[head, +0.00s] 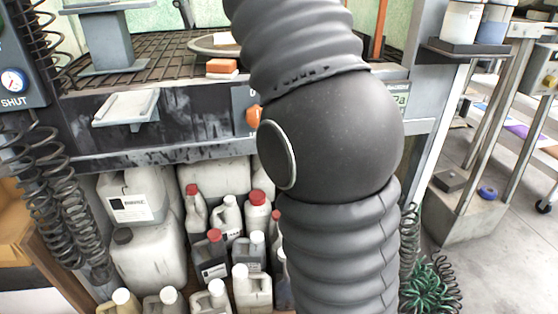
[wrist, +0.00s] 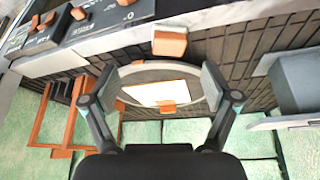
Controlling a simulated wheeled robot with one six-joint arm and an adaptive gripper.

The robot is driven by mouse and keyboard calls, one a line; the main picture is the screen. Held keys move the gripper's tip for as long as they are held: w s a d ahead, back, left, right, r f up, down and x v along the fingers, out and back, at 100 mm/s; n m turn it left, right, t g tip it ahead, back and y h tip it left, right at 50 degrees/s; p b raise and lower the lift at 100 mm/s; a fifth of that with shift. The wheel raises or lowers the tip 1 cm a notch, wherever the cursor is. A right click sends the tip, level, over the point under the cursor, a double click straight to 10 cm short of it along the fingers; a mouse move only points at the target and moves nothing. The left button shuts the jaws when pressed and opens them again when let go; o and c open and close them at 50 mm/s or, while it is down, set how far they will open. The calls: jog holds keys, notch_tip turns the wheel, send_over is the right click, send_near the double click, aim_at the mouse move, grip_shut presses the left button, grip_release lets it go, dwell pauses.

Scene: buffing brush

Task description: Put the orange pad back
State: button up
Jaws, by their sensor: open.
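An orange pad (head: 222,65) with a pale layer under it lies on the bench grating near its front edge; in the wrist view the pad (wrist: 170,43) is above the round plate. The round grey plate (head: 203,44) is behind the pad and carries a pale block. In the wrist view the plate (wrist: 128,78) shows a white rectangle (wrist: 155,92) and a small orange piece (wrist: 167,106). My gripper (wrist: 159,82) is open and empty, its fingers on either side of the plate's image. My arm hides it in the head view.
A grey pedestal (head: 105,42) stands on the grating at left; it also shows in the wrist view (wrist: 306,82). An orange frame (wrist: 55,118) is on the other side. The front panel has an orange knob (head: 253,115) and a small shelf (head: 130,108). Bottles crowd below.

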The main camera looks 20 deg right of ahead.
jog(key=s+f+n, duration=0.1)
jog(key=s+f, duration=0.7)
jog(key=f, duration=0.3)
jog(key=s+d+f+n+t+y, duration=0.1)
jog(key=s+f+n, duration=0.1)
jog(key=s+f, duration=0.6)
jog(key=s+f+n+y, duration=0.1)
jog(key=s+f+n, duration=0.1)
jog(key=s+f, duration=0.6)
notch_tip(320, 180, down, 7)
jog(key=shift+d+f+t, duration=0.15)
jog(key=shift+d+t, duration=0.15)
jog(key=shift+d, duration=0.05)
jog(key=shift+s, duration=0.1)
